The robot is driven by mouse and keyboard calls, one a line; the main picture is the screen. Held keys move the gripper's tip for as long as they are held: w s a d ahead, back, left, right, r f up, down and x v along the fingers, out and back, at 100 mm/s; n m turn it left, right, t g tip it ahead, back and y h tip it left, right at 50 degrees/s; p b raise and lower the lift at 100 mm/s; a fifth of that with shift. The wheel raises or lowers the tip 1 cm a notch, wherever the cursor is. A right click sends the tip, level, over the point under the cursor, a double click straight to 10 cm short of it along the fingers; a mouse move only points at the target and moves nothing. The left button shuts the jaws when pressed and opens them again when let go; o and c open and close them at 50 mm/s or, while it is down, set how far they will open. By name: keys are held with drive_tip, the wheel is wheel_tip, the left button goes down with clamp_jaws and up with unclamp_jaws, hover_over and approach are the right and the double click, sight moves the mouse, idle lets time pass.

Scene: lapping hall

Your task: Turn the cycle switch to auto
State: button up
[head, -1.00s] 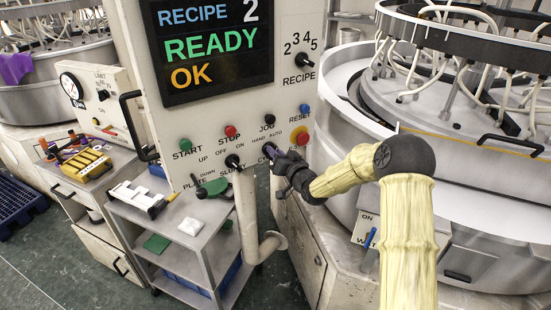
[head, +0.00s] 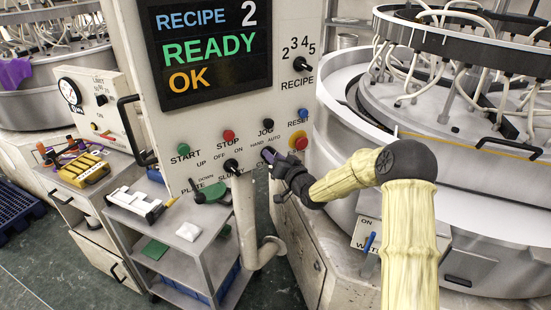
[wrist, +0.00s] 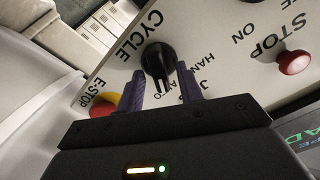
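The cycle switch (wrist: 157,62) is a black knob on the pale panel, beside the CYCLE lettering in the wrist view. The white mark on the knob points down in that view, toward the partly covered AUTO lettering. My gripper (wrist: 160,88) has its two purple fingers on either side of the knob. Gaps show between the fingers and the knob, so it looks open. In the head view my gripper (head: 268,155) is at the panel's lower right and hides most of the switch.
The red e-stop button (head: 301,143) is close to the right of my gripper. The jog knob (head: 268,124) is above it, and the slurry switch (head: 232,165) is to its left. A grey cart (head: 206,250) stands below. The screen (head: 210,50) reads READY and OK.

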drive_tip(key=b+v, duration=0.5)
drive_tip(key=v, duration=1.2)
drive_tip(key=shift+s, duration=0.25)
drive_tip(key=shift+d+r, duration=0.1)
drive_tip(key=shift+w, duration=0.1)
drive_tip(key=s+d+f+g+h, duration=0.4)
drive_tip(key=s+d+h, duration=0.1)
drive_tip(key=s, duration=0.2)
drive_tip(key=s+d+f+g+h, duration=0.4)
drive_tip(key=s+h, duration=0.1)
drive_tip(key=s, duration=0.1)
drive_tip(key=s+d+g, duration=0.1)
drive_tip(key=s+g, duration=0.3)
drive_tip(key=s, duration=0.6)
drive_tip(key=shift+s+m, duration=0.35)
drive_tip(key=shift+m, duration=0.05)
